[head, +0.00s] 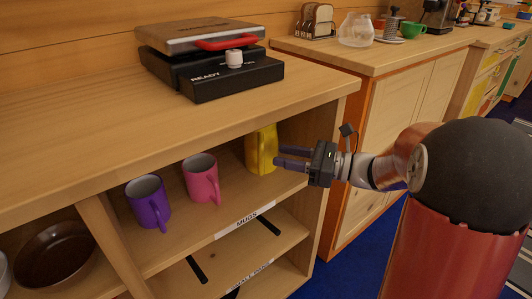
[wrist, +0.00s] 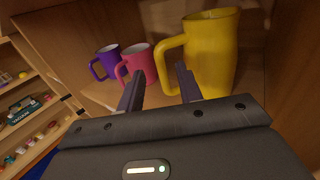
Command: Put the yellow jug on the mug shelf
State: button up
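The yellow jug (head: 262,150) stands upright on the mug shelf (head: 232,215), the upper shelf labelled "MUGS", at its right end. In the wrist view the yellow jug (wrist: 212,55) shows its handle towards the left. My gripper (head: 278,158) is at the shelf opening beside the jug. In the wrist view my gripper (wrist: 158,85) has its fingers apart with nothing between them; the jug is just beyond the right finger. I cannot tell whether that finger touches it.
A pink mug (head: 202,178) and a purple mug (head: 148,202) stand left of the jug on the same shelf. The countertop above carries a black appliance (head: 220,75). A divider panel (head: 112,240) bounds the shelf at left. Shelf space in front of the mugs is clear.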

jog(key=s+a+f+n+g+h, duration=0.1)
jog(key=s+f+n+g+h, duration=0.15)
jog(key=s+n, duration=0.4)
jog(key=s+a+f+n+g+h, duration=0.1)
jog(key=s+n+g+h, duration=0.25)
jog(key=s, duration=0.55)
jog(key=s+d+f+n+t+h, duration=0.1)
jog(key=s+d+n+t+h, duration=0.3)
jog(key=s+d+n+h, duration=0.3)
jog(key=shift+d+f+n+t+h, duration=0.25)
jog(key=shift+d+n+t+h, duration=0.2)
jog(key=shift+n+h, duration=1.8)
jog(key=shift+n+y, duration=0.45)
